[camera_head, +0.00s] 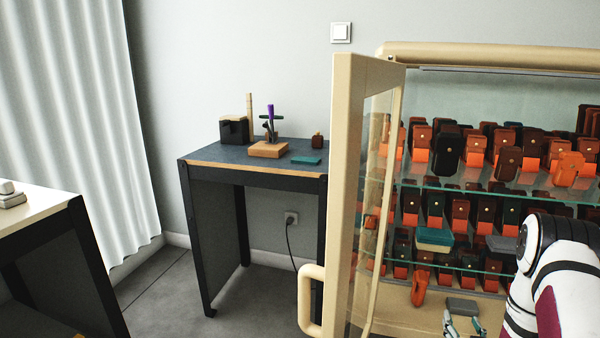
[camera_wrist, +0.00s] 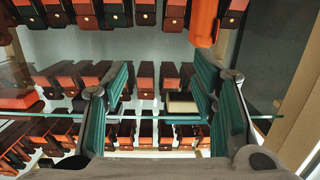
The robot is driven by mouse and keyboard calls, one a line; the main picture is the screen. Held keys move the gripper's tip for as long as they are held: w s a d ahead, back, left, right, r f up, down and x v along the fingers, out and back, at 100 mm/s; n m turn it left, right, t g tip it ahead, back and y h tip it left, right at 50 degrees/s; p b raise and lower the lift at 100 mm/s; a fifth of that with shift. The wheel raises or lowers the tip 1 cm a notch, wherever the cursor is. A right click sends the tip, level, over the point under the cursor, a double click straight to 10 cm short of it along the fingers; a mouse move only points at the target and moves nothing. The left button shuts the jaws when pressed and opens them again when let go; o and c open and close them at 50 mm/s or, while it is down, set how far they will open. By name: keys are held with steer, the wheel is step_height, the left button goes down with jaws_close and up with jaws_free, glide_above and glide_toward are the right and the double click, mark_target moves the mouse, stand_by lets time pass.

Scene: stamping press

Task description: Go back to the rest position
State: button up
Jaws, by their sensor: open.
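My gripper (camera_head: 462,325) is at the lower right of the head view, low in front of the open display cabinet (camera_head: 480,55). In the wrist view my gripper (camera_wrist: 155,95) has its two green-padded fingers wide apart with nothing between them. Glass shelves and rows of leather cases show beyond and between the fingers. My white and black arm covers the lower right of the cabinet in the head view.
The cabinet door (camera_head: 345,190) stands open, its handle (camera_head: 312,300) jutting out. Glass shelves hold many brown and orange cases. A dark workbench (camera_head: 225,155) with small tools stands at the back. A white-topped table (camera_head: 40,205) is at left. Grey floor between them is clear.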

steer(key=w+a+r+g, duration=0.2)
steer(key=w+r, duration=0.2)
steer(key=r, duration=0.2)
steer(key=s+a+r+n+g+y, duration=0.1)
steer(key=s+a+r+g, duration=0.3)
steer(key=r, duration=0.4)
steer(key=s+a+r+g+y, duration=0.1)
steer(key=s+a+r+g, duration=0.1)
steer(key=s+a+r, duration=0.45)
steer(key=s+a+r+g+y, duration=0.1)
steer(key=s+a+r+g, duration=0.25)
steer(key=s, duration=0.85)
steer(key=s+a+r+n+g, duration=0.15)
steer(key=s+a+r, duration=0.3)
steer(key=s, duration=0.75)
steer(key=s+a+r+m+g+y, duration=0.1)
steer(key=s+a+r+g, duration=0.25)
steer(key=s, duration=0.85)
step_height(320, 180, up, 37)
steer(key=t+p, duration=0.4)
steer(key=p, duration=3.1)
steer(key=shift+w+n+t, duration=0.35)
steer(key=shift+w+n, duration=0.05)
steer(key=shift+n, duration=0.05)
